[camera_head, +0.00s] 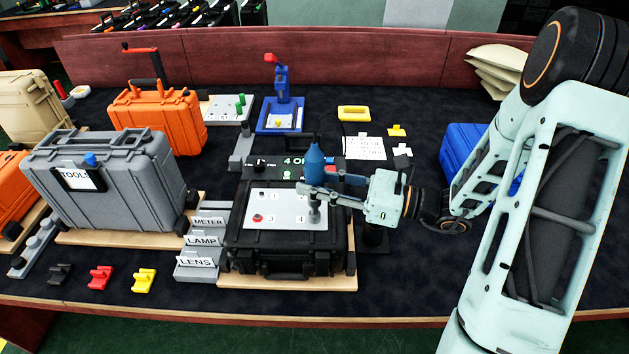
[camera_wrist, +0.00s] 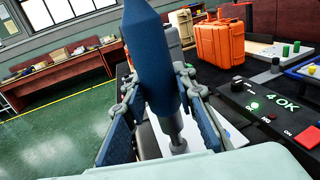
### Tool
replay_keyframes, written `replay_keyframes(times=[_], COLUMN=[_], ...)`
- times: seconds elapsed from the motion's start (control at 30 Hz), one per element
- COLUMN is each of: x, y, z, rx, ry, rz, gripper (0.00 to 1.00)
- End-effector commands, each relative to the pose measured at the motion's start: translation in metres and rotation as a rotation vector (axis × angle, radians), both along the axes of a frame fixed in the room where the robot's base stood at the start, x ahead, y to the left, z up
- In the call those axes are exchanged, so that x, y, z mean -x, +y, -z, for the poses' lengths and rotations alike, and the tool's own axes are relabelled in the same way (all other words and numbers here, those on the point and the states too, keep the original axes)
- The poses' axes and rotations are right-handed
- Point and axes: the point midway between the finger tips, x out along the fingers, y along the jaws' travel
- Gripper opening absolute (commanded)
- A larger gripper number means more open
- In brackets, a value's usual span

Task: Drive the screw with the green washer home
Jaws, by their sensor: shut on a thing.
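My gripper (camera_head: 318,192) is shut on a blue power screwdriver (camera_head: 313,160), held upright over the white plate (camera_head: 284,208) on the black case (camera_head: 280,248). In the wrist view the blue tool (camera_wrist: 150,60) stands between my gripper's fingers (camera_wrist: 163,120), with its grey shaft (camera_wrist: 177,135) pointing down. The grey tip meets or hovers over the plate's right side, near the number 4; contact cannot be told. A screw with a red washer (camera_head: 257,218) shows at the plate's left. No green washer can be made out; the spot under the tip is hidden.
A control panel (camera_wrist: 275,112) behind the case reads "4 OK" in green. A grey tool case (camera_head: 110,185) and METER, LAMP and LENS holders (camera_head: 205,240) stand to the left. A blue box (camera_head: 460,150) stands at the right, near my arm.

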Motion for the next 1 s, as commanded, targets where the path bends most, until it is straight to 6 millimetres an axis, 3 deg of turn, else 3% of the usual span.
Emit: replay_keyframes(times=[0.7,1.0], x=[0.000,0.000], y=[0.000,0.000], z=[-0.059,-0.060], rx=[-0.004,-0.004], ry=[-0.002,-0.002], rz=[0.000,0.000], gripper=[0.00,0.00])
